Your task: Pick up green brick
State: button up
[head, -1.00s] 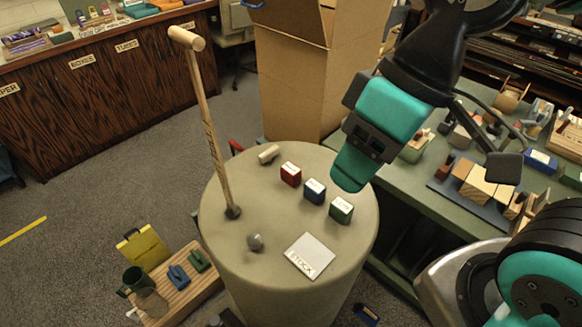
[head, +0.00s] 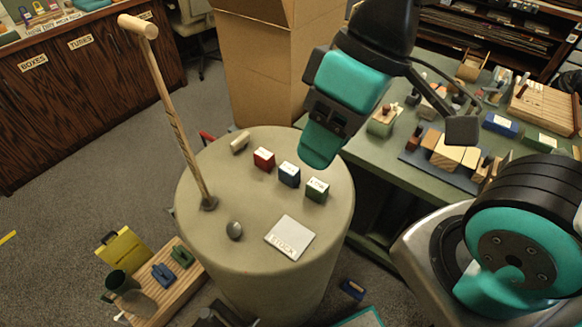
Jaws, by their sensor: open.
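The green brick (head: 317,190) is a small block with a pale labelled top. It stands on the round beige table (head: 215,262), at the right end of a row with a blue brick (head: 289,175) and a red brick (head: 264,159). My gripper (head: 319,147) is teal and black and hangs above the far right part of the table, just behind the green brick in the picture. It looks apart from the bricks and holds nothing that I can see. Its fingertips overlap in this view, so the gap between them is hidden.
A mallet-like wooden stick (head: 168,110) stands upright on the table's left. A white card (head: 289,238), a grey knob (head: 234,230) and a pale cylinder (head: 240,142) lie on the table. A cardboard box (head: 258,80) stands behind. A green bench (head: 378,165) is at right.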

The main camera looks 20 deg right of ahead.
aim_at(318, 190)
jog(key=k, duration=1)
jog(key=u, duration=1.35)
jog(key=i, duration=1.15)
jog(key=z, duration=1.6)
